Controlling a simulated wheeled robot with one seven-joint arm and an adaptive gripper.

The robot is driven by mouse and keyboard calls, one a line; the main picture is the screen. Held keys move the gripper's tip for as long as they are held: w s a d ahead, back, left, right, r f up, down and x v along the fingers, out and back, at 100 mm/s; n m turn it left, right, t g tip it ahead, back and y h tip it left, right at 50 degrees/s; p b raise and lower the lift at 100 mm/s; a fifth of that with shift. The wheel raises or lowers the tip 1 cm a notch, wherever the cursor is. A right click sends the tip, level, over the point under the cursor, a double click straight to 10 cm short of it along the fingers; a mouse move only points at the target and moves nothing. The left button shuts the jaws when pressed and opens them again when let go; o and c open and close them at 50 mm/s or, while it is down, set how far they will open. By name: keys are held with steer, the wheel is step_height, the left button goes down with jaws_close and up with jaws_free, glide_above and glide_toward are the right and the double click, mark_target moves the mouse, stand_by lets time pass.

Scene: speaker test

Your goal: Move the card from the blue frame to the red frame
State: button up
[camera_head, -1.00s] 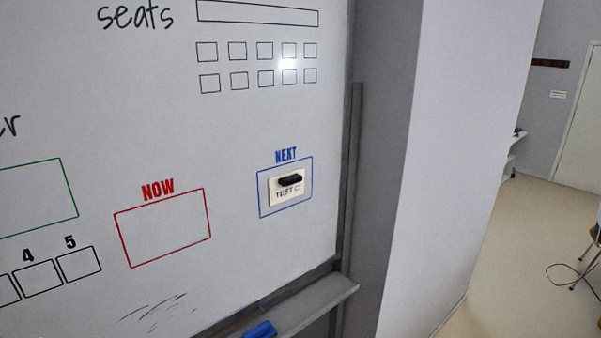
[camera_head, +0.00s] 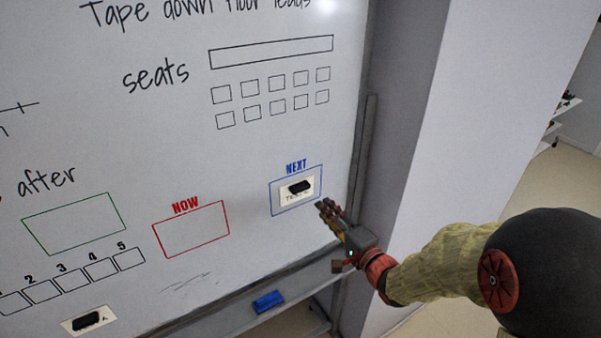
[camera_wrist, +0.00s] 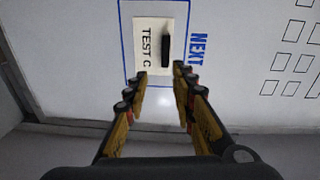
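The card (camera_head: 298,196), white with a black handle and lettered TEST C, is on the whiteboard inside the blue frame (camera_head: 271,200) under the word NEXT. The red frame (camera_head: 155,240) under NOW is to its left and empty. My gripper (camera_head: 326,207) is just right of and below the card in the head view. In the wrist view my gripper (camera_wrist: 160,82) has its two fingers apart with nothing between them. The card (camera_wrist: 148,42) with its handle lies ahead of the fingertips, and a gap seems to remain; contact is not seen.
An eraser-like blue block (camera_head: 268,301) lies on the ledge (camera_head: 232,318) below the board. Another card (camera_head: 88,320) with a black handle is at the lower left of the board. An empty green frame (camera_head: 72,224) is left of the red one. A grey wall stands right of the board.

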mark_target(302, 190)
steer(key=shift+y, duration=0.3)
steer(key=shift+s+a+r+b+x, duration=0.1)
steer(key=shift+b+x, duration=0.05)
steer(key=shift+x, duration=1.55)
steer(key=shift+s+a+r+b+x, duration=0.1)
steer(key=shift+a+x, duration=0.05)
steer(key=shift+x, duration=1.55)
steer(key=shift+s+a+r+b+x, duration=0.1)
steer(key=shift+b+x, duration=0.05)
steer(key=shift+x, duration=1.55)
jaws_close()
